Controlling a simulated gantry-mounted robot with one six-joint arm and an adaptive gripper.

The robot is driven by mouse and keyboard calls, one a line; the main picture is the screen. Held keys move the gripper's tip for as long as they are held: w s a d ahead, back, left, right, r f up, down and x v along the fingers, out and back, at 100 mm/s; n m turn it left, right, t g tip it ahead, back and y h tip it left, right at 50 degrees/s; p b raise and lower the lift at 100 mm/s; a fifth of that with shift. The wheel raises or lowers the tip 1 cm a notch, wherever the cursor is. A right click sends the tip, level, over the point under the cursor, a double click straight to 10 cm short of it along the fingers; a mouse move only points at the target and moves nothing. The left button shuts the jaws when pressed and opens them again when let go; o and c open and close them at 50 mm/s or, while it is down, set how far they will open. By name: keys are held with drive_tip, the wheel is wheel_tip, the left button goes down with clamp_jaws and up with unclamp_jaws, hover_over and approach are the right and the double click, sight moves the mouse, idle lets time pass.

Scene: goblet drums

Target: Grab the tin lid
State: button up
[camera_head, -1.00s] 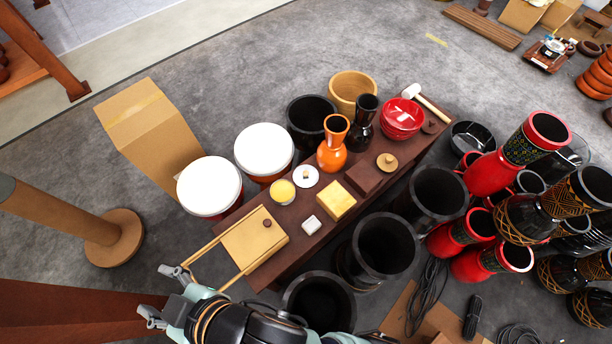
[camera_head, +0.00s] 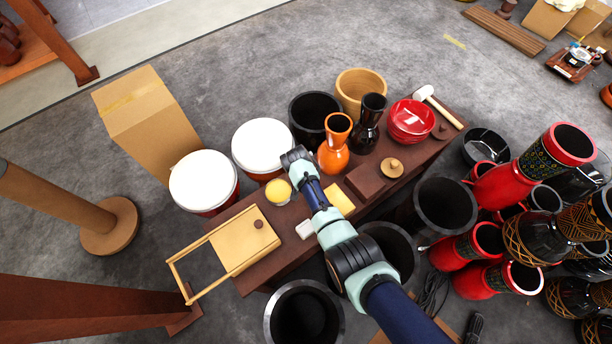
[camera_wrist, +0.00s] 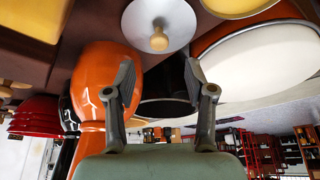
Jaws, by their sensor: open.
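The tin lid (camera_wrist: 162,24) is a shiny silver-grey disc with a small round wooden knob. It shows at the top of the wrist view, on the dark brown bench. In the head view my arm hides it. My gripper (camera_wrist: 157,80) is open and empty, its two fingers apart. In the wrist view the lid appears beyond the fingertips, with its knob roughly in line with the gap between them. In the head view my gripper (camera_head: 294,155) is over the bench, between the orange vase and the yellow-filled tin.
The orange vase (camera_head: 334,155) is close on the right of my gripper. The yellow-filled tin (camera_head: 278,190) and a white-topped drum (camera_head: 262,143) are close on the left. A wooden lid (camera_head: 391,167), red bowls (camera_head: 411,118) and a wooden box (camera_head: 244,240) also rest on the bench.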

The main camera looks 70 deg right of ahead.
drive_tip(key=b+x, duration=0.7)
drive_tip(key=shift+s+f, duration=0.1)
drive_tip(key=shift+f, duration=0.3)
drive_tip(key=shift+r, duration=0.1)
drive_tip(key=shift+c, duration=0.3)
clamp_jaws()
